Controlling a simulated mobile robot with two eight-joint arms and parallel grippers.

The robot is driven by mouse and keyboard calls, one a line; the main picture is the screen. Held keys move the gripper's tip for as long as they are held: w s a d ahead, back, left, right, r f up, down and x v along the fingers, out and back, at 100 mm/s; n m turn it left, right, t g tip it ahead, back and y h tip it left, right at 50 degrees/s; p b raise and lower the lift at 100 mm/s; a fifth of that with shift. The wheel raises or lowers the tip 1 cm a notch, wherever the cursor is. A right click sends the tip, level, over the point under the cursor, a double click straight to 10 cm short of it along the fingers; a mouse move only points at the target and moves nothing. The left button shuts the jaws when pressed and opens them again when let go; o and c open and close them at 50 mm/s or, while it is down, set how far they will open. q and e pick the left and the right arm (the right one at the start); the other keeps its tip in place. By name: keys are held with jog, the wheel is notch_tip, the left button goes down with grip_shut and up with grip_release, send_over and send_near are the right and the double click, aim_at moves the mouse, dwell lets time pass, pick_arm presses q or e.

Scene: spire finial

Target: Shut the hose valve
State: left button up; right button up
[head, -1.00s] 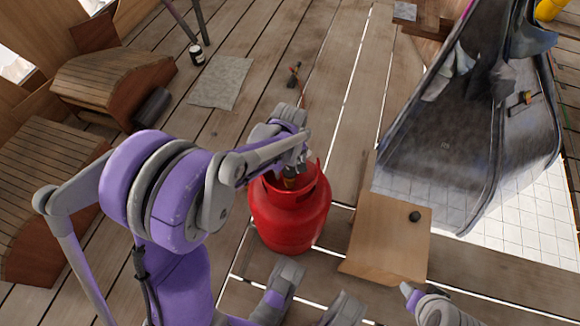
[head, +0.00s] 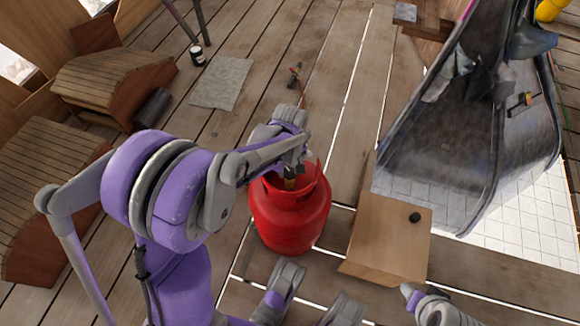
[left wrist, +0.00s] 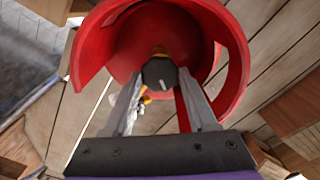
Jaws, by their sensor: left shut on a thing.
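A red gas cylinder (head: 290,215) stands upright on the plank floor in the head view. Its red collar (left wrist: 100,38) surrounds the valve in the left wrist view. The valve's dark knob (left wrist: 160,73) has a pale mark on its face, with brass showing behind it. My left gripper (left wrist: 159,82) reaches into the collar opening and is shut on the knob, one finger on each side. In the head view my left gripper (head: 292,160) hides most of the valve. My right gripper cannot be made out; only grey and purple arm parts show at the bottom.
A torch-like tool (head: 294,74) with an orange hose lies on the floor behind the cylinder. A wooden box (head: 385,240) with a small black object (head: 414,217) stands close at the right. A grey sheet (head: 221,82) lies at the back left.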

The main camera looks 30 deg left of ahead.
aim_at(290, 171)
pick_arm(q)
jog(key=m+p, duration=0.1)
jog(key=m, duration=0.4)
jog(key=shift+m, duration=0.3)
jog(key=m+p, duration=0.1)
jog(key=m, duration=0.4)
jog(key=shift+m, duration=0.4)
jog(key=o, duration=1.4)
jog(key=shift+c, duration=0.2)
notch_tip(290, 171, up, 11)
jog(key=p, duration=0.3)
jog(key=shift+f, duration=0.1)
